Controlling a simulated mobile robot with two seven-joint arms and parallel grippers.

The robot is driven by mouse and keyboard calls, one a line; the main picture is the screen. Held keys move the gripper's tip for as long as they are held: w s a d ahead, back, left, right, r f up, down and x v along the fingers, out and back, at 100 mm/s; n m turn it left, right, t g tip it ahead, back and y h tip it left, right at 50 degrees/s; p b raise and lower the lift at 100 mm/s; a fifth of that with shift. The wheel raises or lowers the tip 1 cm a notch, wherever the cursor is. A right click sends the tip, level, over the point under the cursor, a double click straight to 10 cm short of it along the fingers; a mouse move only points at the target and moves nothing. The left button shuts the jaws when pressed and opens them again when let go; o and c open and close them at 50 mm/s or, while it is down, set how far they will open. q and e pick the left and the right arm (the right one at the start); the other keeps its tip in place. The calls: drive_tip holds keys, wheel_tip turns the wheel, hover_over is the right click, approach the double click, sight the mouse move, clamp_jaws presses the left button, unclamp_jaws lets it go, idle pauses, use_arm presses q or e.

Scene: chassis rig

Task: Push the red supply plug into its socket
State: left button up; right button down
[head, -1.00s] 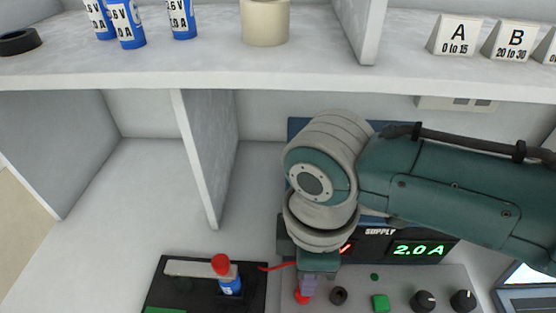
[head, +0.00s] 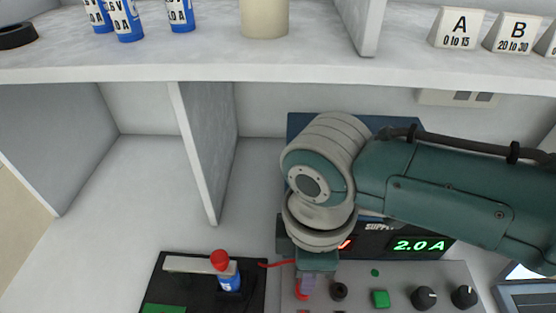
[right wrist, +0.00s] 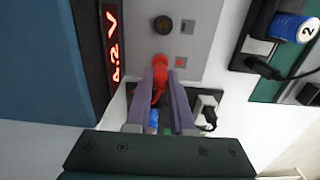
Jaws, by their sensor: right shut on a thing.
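The red supply plug (right wrist: 160,76) is between the fingertips of my right gripper (right wrist: 162,84), which is shut on it. A red cable trails from the plug between the fingers. The plug's front end is at the panel face of the supply unit (right wrist: 188,14), over the place of the red socket. My left gripper is not in view.
A black socket (head: 339,291) is beside the plug, then a green button (head: 380,299) and black knobs (head: 424,298). The display (head: 419,246) reads 2.0 A. A black tray (head: 253,290) with a blue, red-topped cell (head: 228,276) stands left. A shelf (head: 200,64) overhangs behind.

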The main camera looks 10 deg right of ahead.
drive_tip(key=shift+f+b, duration=0.6)
drive_tip(key=shift+f, duration=0.2)
drive_tip(key=c, duration=0.7)
unclamp_jaws()
wheel_tip(320, 180, up, 9)
drive_tip(key=p, duration=0.3)
drive_tip(key=shift+f, duration=0.1)
drive_tip(key=shift+r, duration=0.6)
drive_tip(key=shift+a, duration=0.1)
